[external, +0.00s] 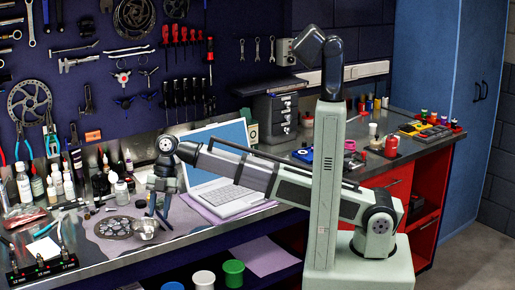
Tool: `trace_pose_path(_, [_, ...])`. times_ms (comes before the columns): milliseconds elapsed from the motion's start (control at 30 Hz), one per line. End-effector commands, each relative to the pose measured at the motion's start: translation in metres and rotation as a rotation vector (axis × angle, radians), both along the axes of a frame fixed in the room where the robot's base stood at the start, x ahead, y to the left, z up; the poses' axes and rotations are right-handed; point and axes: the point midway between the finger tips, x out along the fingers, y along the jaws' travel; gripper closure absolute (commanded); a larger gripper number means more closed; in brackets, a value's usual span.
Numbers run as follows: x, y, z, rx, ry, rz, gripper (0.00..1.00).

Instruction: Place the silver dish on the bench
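The silver dish (145,229) is a small, shiny metal dish near the front edge of the grey bench (190,243), left of the laptop. My gripper (158,217) points down right at the dish, with its fingertips at the dish's far right side. The two dark fingers show only small. I cannot tell whether they touch or grip the dish, or whether the dish rests on the bench or is just above it.
A chainring (113,227) lies on a mat just left of the dish. An open laptop (222,172) stands to the right, beneath my arm. Bottles (68,185) crowd the bench's back left. Coloured tubs (233,272) stand on a lower shelf. Tools hang on the wall.

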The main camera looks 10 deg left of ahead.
Motion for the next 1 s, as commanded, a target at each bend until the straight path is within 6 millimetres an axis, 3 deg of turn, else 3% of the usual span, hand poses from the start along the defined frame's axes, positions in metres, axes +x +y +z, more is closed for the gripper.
trace_pose_path(300, [-0.018,0.000,-0.035,-0.001,0.001,0.001,0.64])
trace_pose_path(600, [-0.019,0.001,-0.039,0.001,0.001,0.000,0.65])
trace_pose_path(1000, [-0.019,0.001,-0.038,0.001,0.001,0.000,1.00])
